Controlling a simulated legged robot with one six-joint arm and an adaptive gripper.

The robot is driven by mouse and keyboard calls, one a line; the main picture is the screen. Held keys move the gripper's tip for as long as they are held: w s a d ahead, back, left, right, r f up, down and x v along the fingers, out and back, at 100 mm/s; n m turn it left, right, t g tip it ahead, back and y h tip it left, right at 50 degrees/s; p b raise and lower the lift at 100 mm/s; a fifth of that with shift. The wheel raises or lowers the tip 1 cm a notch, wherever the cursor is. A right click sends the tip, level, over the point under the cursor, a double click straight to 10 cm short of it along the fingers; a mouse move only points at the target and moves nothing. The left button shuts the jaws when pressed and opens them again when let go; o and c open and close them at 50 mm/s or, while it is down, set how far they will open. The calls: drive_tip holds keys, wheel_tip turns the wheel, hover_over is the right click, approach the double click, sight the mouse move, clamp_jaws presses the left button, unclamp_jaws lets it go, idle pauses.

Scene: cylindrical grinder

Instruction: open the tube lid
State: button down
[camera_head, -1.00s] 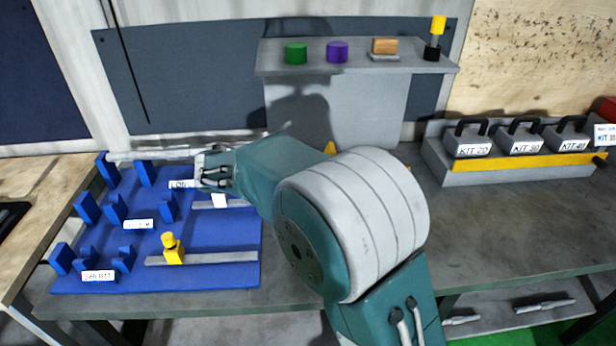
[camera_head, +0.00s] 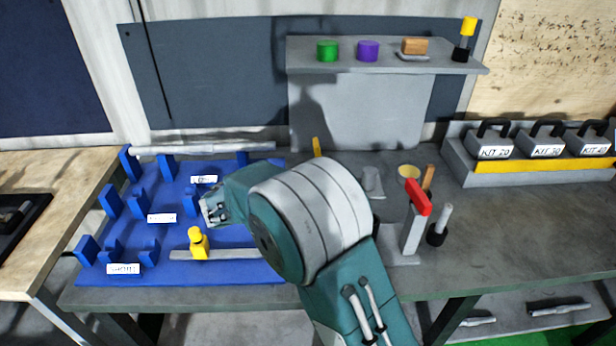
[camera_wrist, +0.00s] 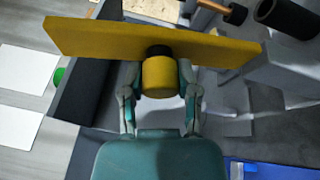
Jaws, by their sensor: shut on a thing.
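In the wrist view my gripper (camera_wrist: 160,90) is shut on a round yellow knob (camera_wrist: 158,78), one finger on each side. The knob joins a long flat yellow plate (camera_wrist: 95,36) by a short black neck; I cannot tell whether this is the tube lid. The plate is tilted slightly and spans most of the upper picture. A silver tube (camera_head: 200,149) lies across the blue rack (camera_head: 110,271) at the back.
A small yellow piece (camera_head: 198,243) stands on the rack's grey rail. A red-handled clamp (camera_head: 411,215) and a black-based post (camera_head: 438,228) stand right of my arm. The shelf (camera_head: 385,68) holds green and purple cylinders. Labelled kit boxes (camera_head: 497,143) stand at right.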

drive_tip(key=shift+f, duration=0.15)
drive_tip(key=shift+c, duration=1.7)
unclamp_jaws()
drive_tip(key=shift+d, duration=0.1)
drive_tip(key=v, duration=1.2)
